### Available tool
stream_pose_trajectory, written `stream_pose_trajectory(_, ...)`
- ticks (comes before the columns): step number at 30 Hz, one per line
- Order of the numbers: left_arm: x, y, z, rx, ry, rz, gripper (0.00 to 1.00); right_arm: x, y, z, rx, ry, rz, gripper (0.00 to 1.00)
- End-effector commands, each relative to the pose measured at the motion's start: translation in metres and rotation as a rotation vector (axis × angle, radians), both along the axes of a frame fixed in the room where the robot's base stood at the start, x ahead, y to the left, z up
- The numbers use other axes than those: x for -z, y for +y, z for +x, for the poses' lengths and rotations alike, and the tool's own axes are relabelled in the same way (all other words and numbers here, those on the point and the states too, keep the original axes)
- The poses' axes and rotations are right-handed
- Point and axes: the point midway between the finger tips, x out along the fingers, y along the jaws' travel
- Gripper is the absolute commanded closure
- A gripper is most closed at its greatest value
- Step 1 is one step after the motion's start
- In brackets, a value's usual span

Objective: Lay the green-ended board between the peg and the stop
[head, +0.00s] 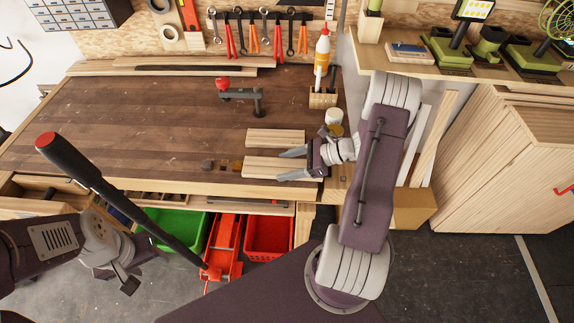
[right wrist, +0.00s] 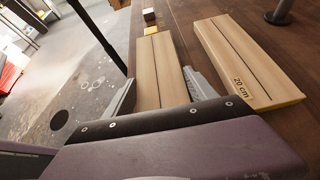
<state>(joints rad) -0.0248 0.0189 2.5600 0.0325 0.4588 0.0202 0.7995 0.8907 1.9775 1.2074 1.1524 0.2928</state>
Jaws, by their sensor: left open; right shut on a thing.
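My right gripper (head: 293,165) is shut on a pale wooden board (head: 262,168) at the bench's front edge, its fingers along the board's two long sides. The right wrist view shows this held board (right wrist: 159,65) between the fingers. I cannot make out a green end on it. A second board (head: 277,138) lies just behind, apart from it; in the right wrist view it has a yellow end and a "20 cm" mark. A yellowish block (head: 238,167) and a dark block (head: 207,165) sit off the held board's left end; I cannot tell which is peg or stop. My left gripper (head: 127,280) is open, low at the left, away from the boards.
A dark clamp with a red knob (head: 241,94) stands behind the boards. A black lever (head: 110,190) rises before the bench. The bench's left half is largely clear.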

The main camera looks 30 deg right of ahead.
Motion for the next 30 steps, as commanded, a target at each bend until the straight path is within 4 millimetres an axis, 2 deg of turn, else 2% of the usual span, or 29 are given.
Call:
stream_pose_trajectory(9,0.004,0.000,0.000,0.000,0.000,0.000,0.48,0.004,0.000,0.000,0.000,-0.001,0.000,0.83)
stream_pose_trajectory(10,0.002,0.000,0.000,0.000,0.000,0.000,0.48,0.003,0.000,0.000,0.000,-0.001,0.000,0.27)
stream_pose_trajectory(12,0.002,0.000,0.000,0.000,0.000,0.000,0.48,0.003,0.000,0.000,0.000,-0.001,0.000,0.13)
stream_pose_trajectory(20,0.002,0.000,0.000,0.000,0.000,0.000,0.48,0.002,0.000,0.000,0.000,-0.001,0.000,0.13)
stream_pose_trajectory(22,-0.003,0.000,0.000,0.000,0.000,0.000,0.48,-0.004,0.000,0.000,0.000,-0.001,0.000,0.13)
stream_pose_trajectory(26,0.000,0.000,0.000,0.000,0.000,0.000,0.48,-0.012,-0.018,-0.010,0.004,-0.004,-0.002,0.13)
stream_pose_trajectory(30,0.000,0.000,0.000,0.000,0.000,0.000,0.48,-0.030,-0.047,-0.028,0.005,-0.004,-0.004,0.13)
